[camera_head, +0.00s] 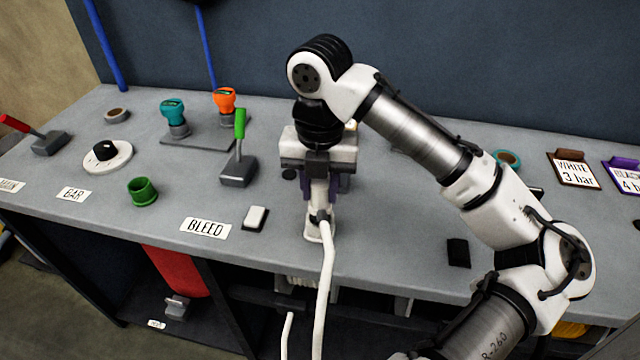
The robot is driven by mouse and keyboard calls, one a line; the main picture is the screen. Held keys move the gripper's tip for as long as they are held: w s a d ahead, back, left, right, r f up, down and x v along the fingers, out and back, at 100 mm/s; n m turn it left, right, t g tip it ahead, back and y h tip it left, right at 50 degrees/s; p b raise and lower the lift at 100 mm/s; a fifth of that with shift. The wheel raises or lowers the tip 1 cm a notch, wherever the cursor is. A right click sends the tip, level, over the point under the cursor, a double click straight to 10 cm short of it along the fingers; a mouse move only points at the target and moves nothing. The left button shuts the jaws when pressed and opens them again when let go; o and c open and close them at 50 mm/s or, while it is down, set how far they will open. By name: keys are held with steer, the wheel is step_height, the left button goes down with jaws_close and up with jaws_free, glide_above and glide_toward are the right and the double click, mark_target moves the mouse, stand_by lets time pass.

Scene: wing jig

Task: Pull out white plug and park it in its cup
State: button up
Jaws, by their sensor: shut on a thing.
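My gripper (320,180) points down at the middle of the bench and is shut on the white plug (319,198). The plug looks upright, and a white hose (325,275) runs from it over the bench's front edge. A white part shows at the plug's lower end, near the bench top. I cannot tell whether it is the plug's own foot, a socket or a white cup, or whether the plug is seated in it. My wrist hides what lies behind the plug.
Teal (174,115) and orange (225,100) plugs stand on a grey plate (190,142). A green-handled lever (239,155), a green cup (142,190) and a white switch (255,218) are left of my gripper. A teal ring (508,158) and label cards (573,170) are at right.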

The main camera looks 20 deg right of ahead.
steer(key=shift+f+b, duration=0.4)
steer(key=shift+f, duration=0.6)
steer(key=o, duration=1)
step_height(320, 180, up, 14)
steer(key=shift+f, duration=0.1)
stand_by(0.4)
